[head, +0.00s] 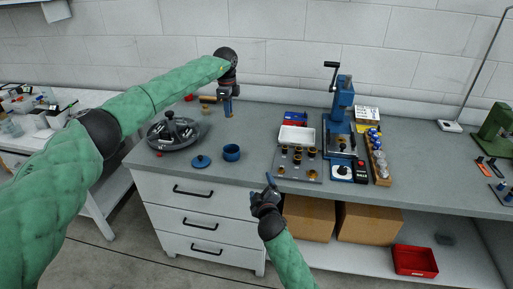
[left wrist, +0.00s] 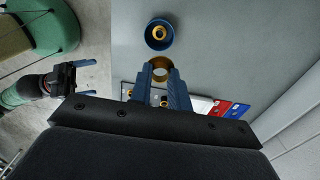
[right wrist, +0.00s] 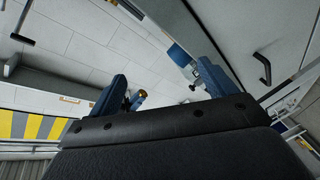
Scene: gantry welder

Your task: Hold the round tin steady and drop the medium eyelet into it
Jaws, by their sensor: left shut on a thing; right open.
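The round tin (head: 231,153) is a small blue open cup standing on the grey bench near its front edge. It also shows in the left wrist view (left wrist: 149,36), with a brass ring inside it. My left gripper (head: 228,112) is above the bench, behind the tin and apart from it. It is shut on a brass eyelet (left wrist: 160,64), seen between its fingertips in the left wrist view. My right gripper (head: 270,184) is open and empty at the bench's front edge, right of and nearer than the tin. Several brass eyelets (head: 297,151) stand on a grey board.
A blue lid (head: 201,161) lies left of the tin, and a dark round carousel (head: 160,138) stands behind it. A white tray (head: 296,135), a blue hand press (head: 342,105) and a wooden rack (head: 379,165) stand at right.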

